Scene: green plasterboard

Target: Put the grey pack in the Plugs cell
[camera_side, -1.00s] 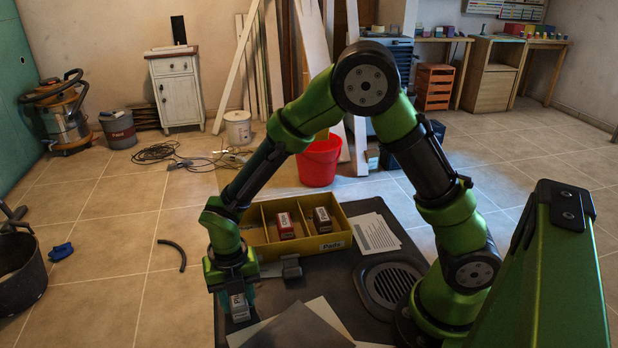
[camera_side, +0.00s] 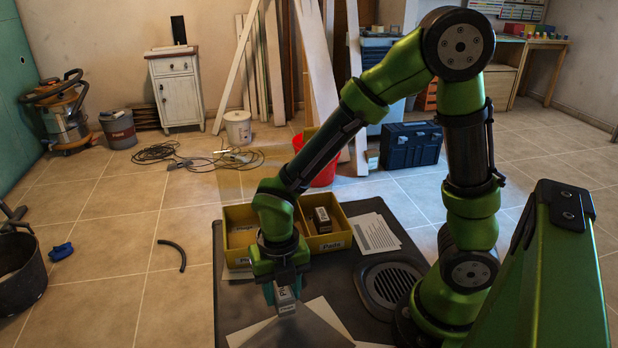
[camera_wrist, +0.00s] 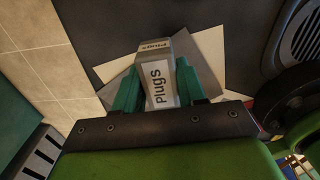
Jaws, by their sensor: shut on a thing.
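The grey pack (camera_side: 285,300), with a white label reading "Plugs" in the wrist view (camera_wrist: 158,84), is between the teal fingers of my gripper (camera_side: 283,288). My gripper is shut on it and points down, in front of the yellow tray (camera_side: 337,246). The pack appears to be above the dark mat and loose sheets, apart from the tray. The tray is split into cells. My arm hides the middle of the tray, and the left label is too small to read surely.
The dark mat (camera_side: 232,315) bears the tray, white and grey sheets (camera_side: 318,318), and a round grille (camera_side: 392,283) on the right. A printed sheet (camera_side: 375,234) lies right of the tray. A dark blue toolbox (camera_side: 411,146) and red bucket (camera_side: 322,175) stand behind.

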